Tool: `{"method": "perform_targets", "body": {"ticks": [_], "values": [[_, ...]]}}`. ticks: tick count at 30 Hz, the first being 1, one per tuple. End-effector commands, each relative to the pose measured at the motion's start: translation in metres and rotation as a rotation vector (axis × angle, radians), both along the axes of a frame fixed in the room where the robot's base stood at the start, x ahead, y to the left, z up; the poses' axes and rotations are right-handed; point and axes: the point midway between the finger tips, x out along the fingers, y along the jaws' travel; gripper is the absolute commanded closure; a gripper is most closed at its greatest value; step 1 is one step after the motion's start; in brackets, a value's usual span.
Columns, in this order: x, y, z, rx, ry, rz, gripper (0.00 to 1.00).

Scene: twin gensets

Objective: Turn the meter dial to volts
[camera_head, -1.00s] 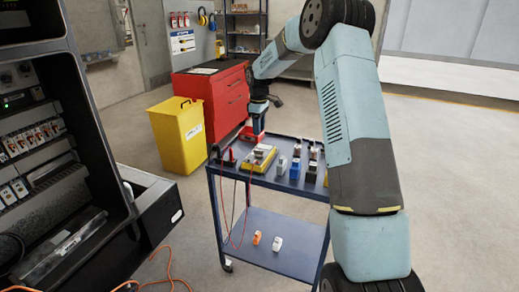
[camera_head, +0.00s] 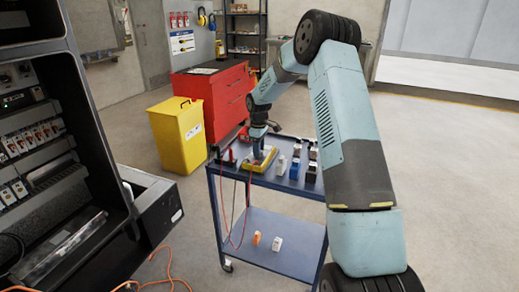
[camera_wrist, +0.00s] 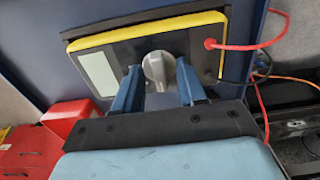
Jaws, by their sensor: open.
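The yellow-edged meter (camera_wrist: 125,50) lies on the blue cart; it also shows in the head view (camera_head: 268,160). Its round light-grey dial (camera_wrist: 158,68) has a raised grip bar. A pale display (camera_wrist: 98,72) is on the meter's left in the wrist view. My gripper (camera_wrist: 158,84) is open, with one blue finger on each side of the dial. I cannot tell whether the fingers touch it. In the head view my gripper (camera_head: 258,150) points down over the meter. The dial's markings cannot be read.
Red and black leads (camera_wrist: 245,46) run from the meter's right side in the wrist view. Several small blocks (camera_head: 295,168) stand on the cart's top (camera_head: 284,183) beside the meter. A yellow bin (camera_head: 178,135) and an open cabinet (camera_head: 90,130) are to the left.

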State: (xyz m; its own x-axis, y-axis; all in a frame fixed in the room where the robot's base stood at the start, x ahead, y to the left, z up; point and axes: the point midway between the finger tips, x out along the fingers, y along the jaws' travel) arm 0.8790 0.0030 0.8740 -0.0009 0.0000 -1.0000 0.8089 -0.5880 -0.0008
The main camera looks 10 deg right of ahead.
Motion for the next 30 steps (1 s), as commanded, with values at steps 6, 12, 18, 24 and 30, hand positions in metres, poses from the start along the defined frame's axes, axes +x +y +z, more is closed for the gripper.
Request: {"method": "perform_targets", "body": {"ticks": [6,12,18,24,30], "values": [[0.0001,0.0003,0.0003,0.000,0.000,0.000,0.75],[0.0000,0.0005,0.0003,0.000,0.000,0.001,0.94],[0.0000,0.0006,0.0003,0.000,0.000,0.001,1.00],[0.0000,0.0000,0.0003,0.000,0.000,-0.008,1.00],[0.0000,0.0021,0.0005,-0.001,-0.001,-0.069,1.00]]}}
